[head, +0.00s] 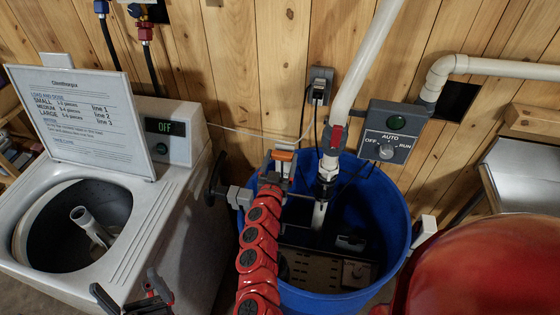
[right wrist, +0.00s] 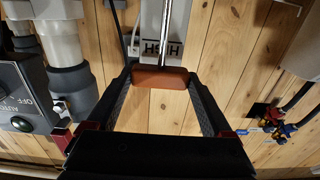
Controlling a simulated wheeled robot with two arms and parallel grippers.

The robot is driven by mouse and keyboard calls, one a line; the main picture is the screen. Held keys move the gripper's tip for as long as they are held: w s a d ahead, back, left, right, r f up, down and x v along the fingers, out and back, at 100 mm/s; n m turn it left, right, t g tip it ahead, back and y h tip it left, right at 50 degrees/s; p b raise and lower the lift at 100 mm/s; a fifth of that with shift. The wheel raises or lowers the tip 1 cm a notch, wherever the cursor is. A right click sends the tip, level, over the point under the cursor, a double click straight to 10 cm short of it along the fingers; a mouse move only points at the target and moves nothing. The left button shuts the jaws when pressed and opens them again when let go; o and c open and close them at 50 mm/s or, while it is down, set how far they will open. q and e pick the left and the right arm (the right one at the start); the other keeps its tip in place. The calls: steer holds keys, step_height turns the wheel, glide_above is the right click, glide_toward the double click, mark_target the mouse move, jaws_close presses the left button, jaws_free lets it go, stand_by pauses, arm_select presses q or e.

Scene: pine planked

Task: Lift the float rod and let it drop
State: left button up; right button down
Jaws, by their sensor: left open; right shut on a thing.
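The float rod is a thin metal rod (right wrist: 165,30) in the right wrist view, with an orange-brown block (right wrist: 160,78) on it. My right gripper (right wrist: 161,84) is shut on that block, one finger at each end. In the head view the orange block (head: 284,155) shows above the left rim of the blue tub (head: 388,215), at the end of my red right arm, with my right gripper (head: 281,161) around it. The rod's lower part is hidden behind my arm. My left gripper (head: 134,300) is open and empty at the bottom left, in front of the washer.
A white washer (head: 180,225) with an open lid stands left. A grey switch box (head: 390,130) marked OFF, AUTO and RUN hangs right of a white pipe (head: 362,60). A label plate (right wrist: 160,45) stands behind the rod. A red rounded surface (head: 480,270) fills the lower right.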

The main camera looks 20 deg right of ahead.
jaws_free()
steer(key=shift+a, duration=0.1)
steer(key=v, duration=1.7)
steer(key=shift+s, duration=0.2)
steer(key=shift+a+f, duration=0.1)
steer(key=shift+a, duration=0.05)
